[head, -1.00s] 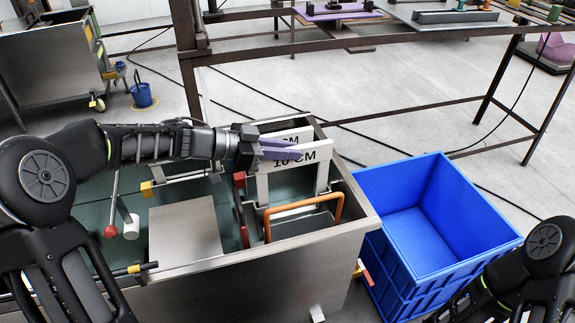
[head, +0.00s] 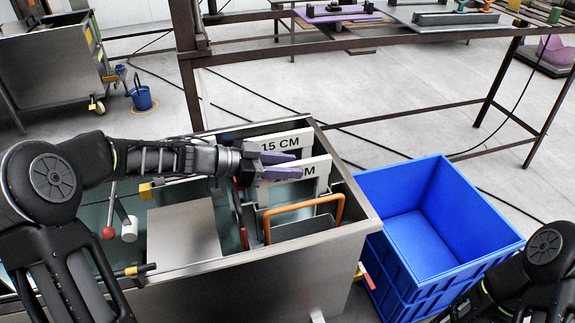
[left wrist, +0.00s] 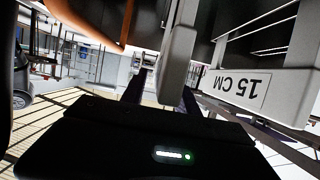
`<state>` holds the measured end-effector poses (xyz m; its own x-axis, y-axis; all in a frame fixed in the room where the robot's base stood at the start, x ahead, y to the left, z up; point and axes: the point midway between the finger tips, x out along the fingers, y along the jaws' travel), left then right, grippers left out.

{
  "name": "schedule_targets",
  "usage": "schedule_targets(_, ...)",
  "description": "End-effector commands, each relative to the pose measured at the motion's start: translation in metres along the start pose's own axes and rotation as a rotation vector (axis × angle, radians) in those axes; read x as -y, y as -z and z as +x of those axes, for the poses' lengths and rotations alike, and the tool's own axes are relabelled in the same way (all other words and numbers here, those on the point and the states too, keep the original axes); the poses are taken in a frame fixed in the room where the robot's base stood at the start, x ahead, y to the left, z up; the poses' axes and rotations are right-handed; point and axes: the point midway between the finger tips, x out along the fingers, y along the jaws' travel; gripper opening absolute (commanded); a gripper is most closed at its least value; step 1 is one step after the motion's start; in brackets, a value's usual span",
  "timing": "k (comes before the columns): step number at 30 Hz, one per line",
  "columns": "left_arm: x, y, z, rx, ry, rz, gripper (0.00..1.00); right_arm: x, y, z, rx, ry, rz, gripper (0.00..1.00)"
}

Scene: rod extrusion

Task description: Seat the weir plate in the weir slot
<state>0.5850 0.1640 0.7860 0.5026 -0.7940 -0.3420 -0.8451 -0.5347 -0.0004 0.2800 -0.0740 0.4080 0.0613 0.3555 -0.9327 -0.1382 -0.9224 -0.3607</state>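A white weir plate marked 15 CM (head: 300,135) stands upright at the back of the metal tank; its label shows upside down in the left wrist view (left wrist: 262,90). A second white plate (head: 321,163) stands just in front of it, its label mostly covered, only an M readable. My left gripper (head: 281,165) comes in from the left, its purple fingers apart, one on each side of the front plate's top bar. In the left wrist view a grey edge, likely this plate, lies between the dark fingers with a gap on one side. The lower plate ends and slot are hidden.
The open metal tank (head: 335,255) has steel walls, an orange hoop handle (head: 305,208) in front of the plates and a flat steel cover (head: 183,235) to the left. A red-knobbed lever (head: 108,232) stands further left. An empty blue crate (head: 430,278) is right of the tank.

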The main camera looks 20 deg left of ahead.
Motion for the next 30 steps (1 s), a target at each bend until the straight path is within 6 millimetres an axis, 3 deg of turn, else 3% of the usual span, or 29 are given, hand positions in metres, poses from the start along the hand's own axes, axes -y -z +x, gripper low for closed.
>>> schedule_targets(11,0.001,0.004,-0.009,0.000,0.001,-0.001,0.36,0.001,0.000,-0.002,0.000,0.000,0.000,0.36)
schedule_targets(24,0.001,0.004,-0.092,0.001,0.003,0.000,0.36,0.007,0.000,-0.018,0.000,0.000,-0.001,0.36)
schedule_targets(30,0.000,0.003,-0.117,0.001,0.001,0.000,0.36,0.008,0.000,-0.021,0.000,0.000,-0.001,0.36)
